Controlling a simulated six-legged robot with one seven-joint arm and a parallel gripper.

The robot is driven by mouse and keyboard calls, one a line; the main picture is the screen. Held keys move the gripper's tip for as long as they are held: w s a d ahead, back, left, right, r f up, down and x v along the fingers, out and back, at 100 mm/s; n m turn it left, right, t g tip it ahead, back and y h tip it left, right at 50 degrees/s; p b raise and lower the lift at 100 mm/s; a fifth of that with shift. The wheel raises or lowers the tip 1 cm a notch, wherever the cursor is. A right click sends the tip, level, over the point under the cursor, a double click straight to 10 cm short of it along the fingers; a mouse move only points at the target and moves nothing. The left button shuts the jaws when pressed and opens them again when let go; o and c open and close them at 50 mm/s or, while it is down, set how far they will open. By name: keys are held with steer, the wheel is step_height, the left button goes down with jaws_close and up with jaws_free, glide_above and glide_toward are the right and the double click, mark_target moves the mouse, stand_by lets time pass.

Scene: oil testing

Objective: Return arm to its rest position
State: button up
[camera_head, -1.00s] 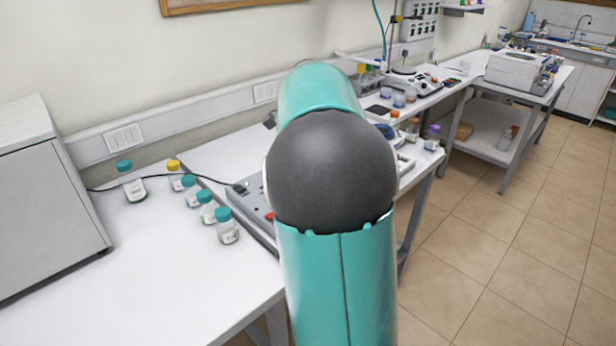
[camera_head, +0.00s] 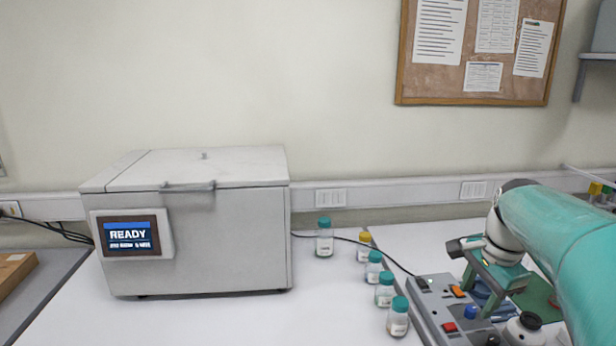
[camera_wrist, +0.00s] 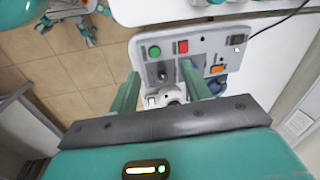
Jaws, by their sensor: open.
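My arm (camera_head: 565,245) reaches in from the right edge of the head view, and its wrist hangs over the control box. My gripper (camera_wrist: 160,72) is open in the wrist view, with its two teal fingers apart and nothing between them. The fingers point at the control box (camera_wrist: 205,45), which has green, red, orange and blue buttons. The fingers overlap the box in the picture, and I cannot tell whether they touch it. In the head view the same box (camera_head: 435,290) stands on the bench below my gripper.
A grey lidded machine (camera_head: 210,235) with a READY screen stands at left. Several capped bottles, such as a teal-capped one (camera_head: 398,318), stand between it and the box. A notice board (camera_head: 480,90) hangs on the wall. Tiled floor (camera_wrist: 90,70) shows in the wrist view.

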steer(key=s+a+f+n+t, duration=0.1)
steer(key=s+a+f+n, duration=0.1)
steer(key=s+a+n, duration=0.5)
steer(key=s+a+f+n+t, duration=0.1)
steer(key=s+a+n+t, duration=0.1)
steer(key=s+a+n, duration=0.4)
steer(key=a+n, duration=0.3)
steer(key=a, duration=0.4)
steer(key=shift+s+a+f+t, duration=0.2)
steer(key=shift+s+f+t, duration=0.1)
steer(key=shift+s+f, duration=0.1)
steer(key=shift+d, duration=0.1)
